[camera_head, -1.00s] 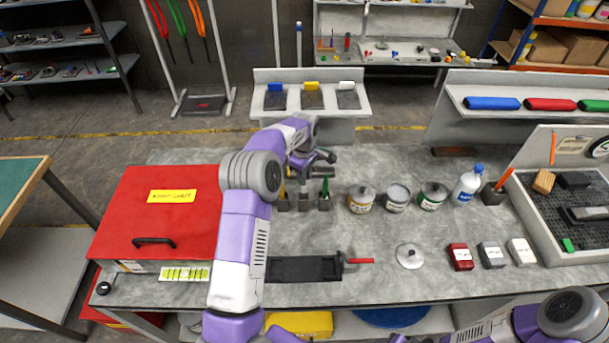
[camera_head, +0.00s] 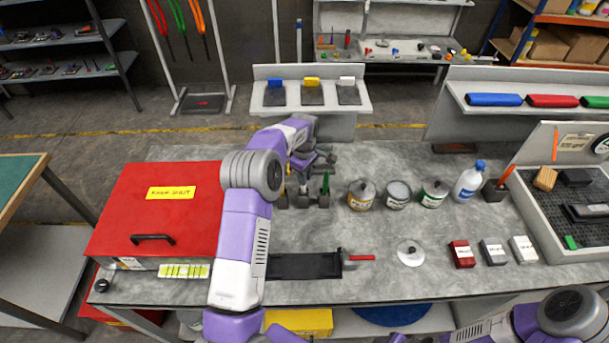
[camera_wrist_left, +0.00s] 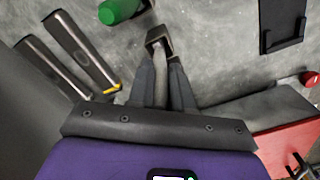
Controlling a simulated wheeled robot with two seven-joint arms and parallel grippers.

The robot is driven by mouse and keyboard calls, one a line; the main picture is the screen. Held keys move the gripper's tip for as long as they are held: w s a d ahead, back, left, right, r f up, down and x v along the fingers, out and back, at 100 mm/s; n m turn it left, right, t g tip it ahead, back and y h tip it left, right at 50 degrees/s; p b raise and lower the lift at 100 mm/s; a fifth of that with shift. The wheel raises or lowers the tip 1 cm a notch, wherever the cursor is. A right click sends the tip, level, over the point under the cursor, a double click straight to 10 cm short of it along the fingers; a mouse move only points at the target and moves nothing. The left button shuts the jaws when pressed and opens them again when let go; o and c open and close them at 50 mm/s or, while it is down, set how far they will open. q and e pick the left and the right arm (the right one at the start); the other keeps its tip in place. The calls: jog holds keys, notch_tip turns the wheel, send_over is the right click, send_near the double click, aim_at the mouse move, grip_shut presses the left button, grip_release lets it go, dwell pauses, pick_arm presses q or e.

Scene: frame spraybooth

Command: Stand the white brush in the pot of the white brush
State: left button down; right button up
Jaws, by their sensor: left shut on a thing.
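My left gripper (camera_head: 318,163) is over the back of the bench, just above a row of small dark pots. In the left wrist view its fingers (camera_wrist_left: 162,80) are shut on a slim greyish-white handle, the white brush (camera_wrist_left: 160,88). The handle runs toward a small dark square pot (camera_wrist_left: 158,38); I cannot tell whether its end is inside. In the head view the middle pot (camera_head: 303,201) stands between the left pot (camera_head: 283,201) and the right pot (camera_head: 324,201), which holds a green brush (camera_head: 326,184). My right gripper is outside the frames.
A red cabinet (camera_head: 150,215) stands left of the pots. Several cans, one a yellow-labelled can (camera_head: 361,197), and a bottle (camera_head: 468,182) stand to the right. A black tray (camera_head: 303,266) and a round lid (camera_head: 411,252) lie in front. The bench between is clear.

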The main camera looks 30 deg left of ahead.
pick_arm(q)
jog(key=c, duration=1)
grip_release()
jog(key=shift+o, duration=0.2)
jog(key=shift+r, duration=0.15)
notch_tip(320, 180, up, 7)
jog(key=shift+r, duration=0.2)
jog(key=shift+f, duration=0.1)
